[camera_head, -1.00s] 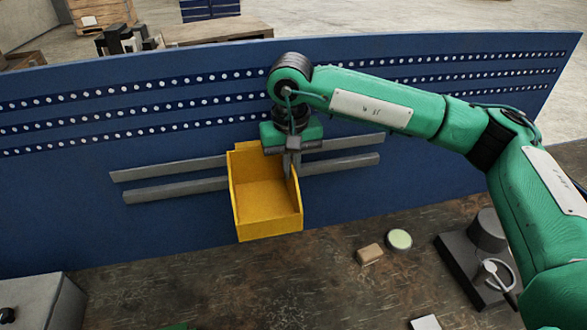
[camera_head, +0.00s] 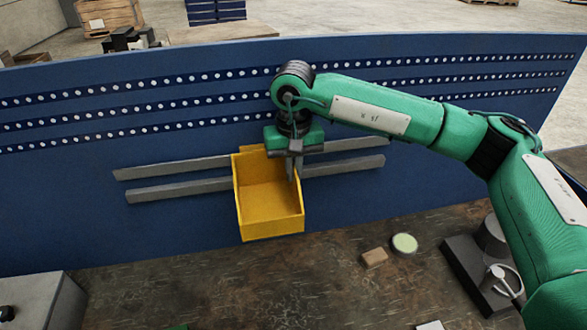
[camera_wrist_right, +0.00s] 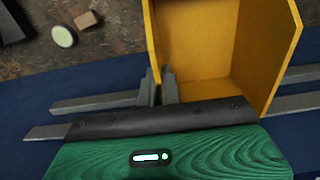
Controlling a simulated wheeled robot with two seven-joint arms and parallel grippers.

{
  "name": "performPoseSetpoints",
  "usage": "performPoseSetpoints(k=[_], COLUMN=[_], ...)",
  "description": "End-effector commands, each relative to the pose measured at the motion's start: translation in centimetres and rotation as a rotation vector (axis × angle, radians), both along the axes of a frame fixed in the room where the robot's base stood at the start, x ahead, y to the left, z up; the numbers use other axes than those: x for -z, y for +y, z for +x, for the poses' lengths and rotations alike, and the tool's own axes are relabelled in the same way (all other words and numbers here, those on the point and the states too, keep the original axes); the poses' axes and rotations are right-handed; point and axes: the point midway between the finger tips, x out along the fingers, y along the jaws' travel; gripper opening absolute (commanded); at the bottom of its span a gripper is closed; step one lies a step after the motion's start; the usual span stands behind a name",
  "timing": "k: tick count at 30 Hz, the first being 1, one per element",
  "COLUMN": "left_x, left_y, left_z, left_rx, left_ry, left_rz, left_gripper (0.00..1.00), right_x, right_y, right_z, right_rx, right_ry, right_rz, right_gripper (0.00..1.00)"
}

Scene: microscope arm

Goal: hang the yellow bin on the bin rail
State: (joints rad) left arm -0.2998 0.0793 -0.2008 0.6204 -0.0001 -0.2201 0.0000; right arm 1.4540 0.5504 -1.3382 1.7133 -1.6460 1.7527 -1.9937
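The yellow bin (camera_head: 268,208) is in front of the blue panel, upright with its open top showing, over the middle of the bin rail (camera_head: 172,171). The rail is two grey horizontal bars; the bin hides their middle, so I cannot tell whether its back is hooked on or touching. My right gripper (camera_head: 292,170) points down at the bin's right rear. In the right wrist view, the gripper's two fingers (camera_wrist_right: 160,86) are close together on either side of the edge of one bin wall (camera_wrist_right: 152,38). The bin looks empty. My left gripper is not in view.
The blue panel (camera_head: 60,215) has rows of white holes above the rail. On the brown bench (camera_head: 240,285) are a small tan block (camera_head: 374,257), a pale green disc (camera_head: 404,243) and a dark device (camera_head: 470,270). A grey box (camera_head: 40,300) stands front left.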

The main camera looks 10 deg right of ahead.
Motion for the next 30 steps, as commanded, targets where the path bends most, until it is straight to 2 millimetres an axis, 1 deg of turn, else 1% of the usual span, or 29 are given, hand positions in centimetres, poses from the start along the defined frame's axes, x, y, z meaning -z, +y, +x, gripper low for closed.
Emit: performPoseSetpoints(k=[1, 4, 5, 13, 17, 20, 24, 30], left_x=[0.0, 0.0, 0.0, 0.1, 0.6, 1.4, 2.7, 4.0], left_y=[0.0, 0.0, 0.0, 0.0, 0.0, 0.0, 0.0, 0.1], left_z=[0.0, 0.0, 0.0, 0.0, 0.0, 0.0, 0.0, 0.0], left_rx=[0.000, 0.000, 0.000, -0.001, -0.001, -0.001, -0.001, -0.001], left_ry=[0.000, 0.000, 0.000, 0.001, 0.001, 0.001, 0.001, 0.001], left_rz=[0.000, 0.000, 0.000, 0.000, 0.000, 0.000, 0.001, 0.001], left_gripper=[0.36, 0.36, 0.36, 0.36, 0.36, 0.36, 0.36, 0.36], right_x=[0.0, 0.0, 0.0, 0.0, -0.8, -2.3, -5.5, -10.0], right_y=[0.0, 0.0, 0.0, 0.0, 0.0, 0.0, 0.0, 0.0], right_z=[0.0, 0.0, 0.0, 0.0, 0.1, 0.1, 0.1, 0.1], right_rx=[0.000, 0.000, 0.000, 0.000, 0.001, 0.001, 0.000, 0.001], right_ry=[-0.001, 0.000, 0.000, 0.000, -0.002, -0.004, -0.005, -0.004], right_rz=[0.000, 0.000, 0.000, 0.000, 0.000, 0.001, 0.002, 0.002], right_gripper=[0.09, 0.29, 0.30, 0.30, 0.30, 0.30, 0.30, 0.30])
